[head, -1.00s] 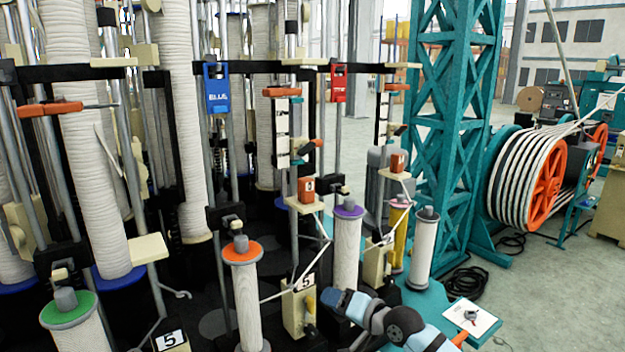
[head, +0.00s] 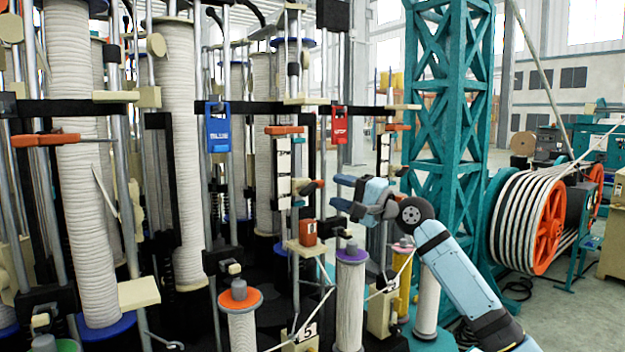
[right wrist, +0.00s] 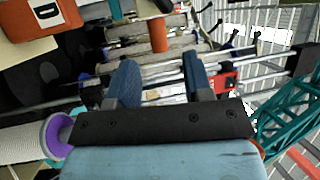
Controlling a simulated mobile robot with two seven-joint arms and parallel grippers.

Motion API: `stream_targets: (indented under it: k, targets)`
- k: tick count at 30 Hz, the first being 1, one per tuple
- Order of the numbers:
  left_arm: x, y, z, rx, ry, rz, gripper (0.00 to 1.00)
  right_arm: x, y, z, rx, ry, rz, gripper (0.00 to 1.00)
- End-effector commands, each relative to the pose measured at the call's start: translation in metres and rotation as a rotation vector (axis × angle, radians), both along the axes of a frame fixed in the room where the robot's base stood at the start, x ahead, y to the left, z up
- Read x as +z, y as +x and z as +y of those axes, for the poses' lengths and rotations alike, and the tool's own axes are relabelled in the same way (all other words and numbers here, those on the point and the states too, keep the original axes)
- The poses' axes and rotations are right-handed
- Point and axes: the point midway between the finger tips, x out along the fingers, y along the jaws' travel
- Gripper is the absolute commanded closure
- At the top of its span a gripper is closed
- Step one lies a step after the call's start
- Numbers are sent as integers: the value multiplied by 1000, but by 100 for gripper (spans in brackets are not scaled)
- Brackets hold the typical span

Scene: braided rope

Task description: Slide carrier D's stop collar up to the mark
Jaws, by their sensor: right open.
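My right gripper (head: 337,192) is raised in front of the carriers, its jaws pointing left and open with nothing between them. In the right wrist view its two dark blue fingers (right wrist: 160,68) are apart, with rods and pale spools behind. A black-and-white marked strip (head: 284,175) stands on the carrier left of the gripper, under an orange piece (head: 284,130). My left gripper is out of view.
A blue tag (head: 217,130) and a red tag (head: 339,124) hang on the black crossbar. A purple-topped spool (head: 350,300) stands below the gripper. A teal lattice tower (head: 448,110) rises behind my right arm. Dense rods fill the left side.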

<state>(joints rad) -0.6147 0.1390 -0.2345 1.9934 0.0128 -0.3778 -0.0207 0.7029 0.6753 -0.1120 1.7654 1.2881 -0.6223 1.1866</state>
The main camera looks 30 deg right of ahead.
Motion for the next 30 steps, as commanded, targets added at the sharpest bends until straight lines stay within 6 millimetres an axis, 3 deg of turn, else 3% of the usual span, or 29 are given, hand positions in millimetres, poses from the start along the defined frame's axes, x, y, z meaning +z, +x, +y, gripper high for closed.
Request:
stream_targets:
  k: [3,10,24,30]
  targets:
    - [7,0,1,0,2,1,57,8,22,14,3,3,1,54]
    - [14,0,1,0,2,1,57,12,53,31,-1,1,1,54]
    - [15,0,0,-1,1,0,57,13,64,38,-1,-1,0,54]
    - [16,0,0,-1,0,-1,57,12,64,38,-1,-1,0,100]
